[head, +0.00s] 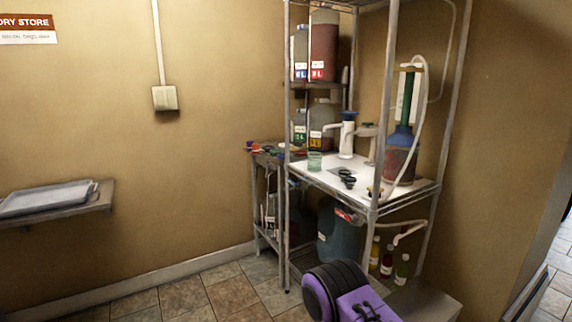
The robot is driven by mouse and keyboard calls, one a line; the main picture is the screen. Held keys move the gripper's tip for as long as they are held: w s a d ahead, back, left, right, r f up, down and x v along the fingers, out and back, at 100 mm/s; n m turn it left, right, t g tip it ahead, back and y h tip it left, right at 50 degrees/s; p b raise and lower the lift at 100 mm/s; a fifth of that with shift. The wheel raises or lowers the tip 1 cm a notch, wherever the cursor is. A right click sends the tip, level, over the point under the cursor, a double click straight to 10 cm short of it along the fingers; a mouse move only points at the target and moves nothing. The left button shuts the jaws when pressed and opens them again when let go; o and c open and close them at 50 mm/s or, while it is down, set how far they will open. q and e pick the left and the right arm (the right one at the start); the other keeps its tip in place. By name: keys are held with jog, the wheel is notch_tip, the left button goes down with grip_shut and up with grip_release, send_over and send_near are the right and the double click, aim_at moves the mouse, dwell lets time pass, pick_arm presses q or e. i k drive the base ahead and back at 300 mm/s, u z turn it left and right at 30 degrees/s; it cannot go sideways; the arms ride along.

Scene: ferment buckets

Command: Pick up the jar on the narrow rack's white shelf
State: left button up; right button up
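A small pale green glass jar (315,161) stands upright on the narrow wire rack's white shelf (345,181), near its left edge. Small dark round pieces (347,178) lie to the right of it on the same shelf. A white pump dispenser (347,137) stands behind it. Neither of my grippers is in the picture, so their state does not show.
A blue and red bottle with a hose (400,150) stands at the shelf's right. Rack posts (377,110) frame the shelf. A large blue container (338,235) and several small bottles (387,262) sit below. A side table (266,160) adjoins at left.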

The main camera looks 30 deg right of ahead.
aim_at(313, 158)
jog(key=i, duration=3.05)
jog(key=z, duration=2.25)
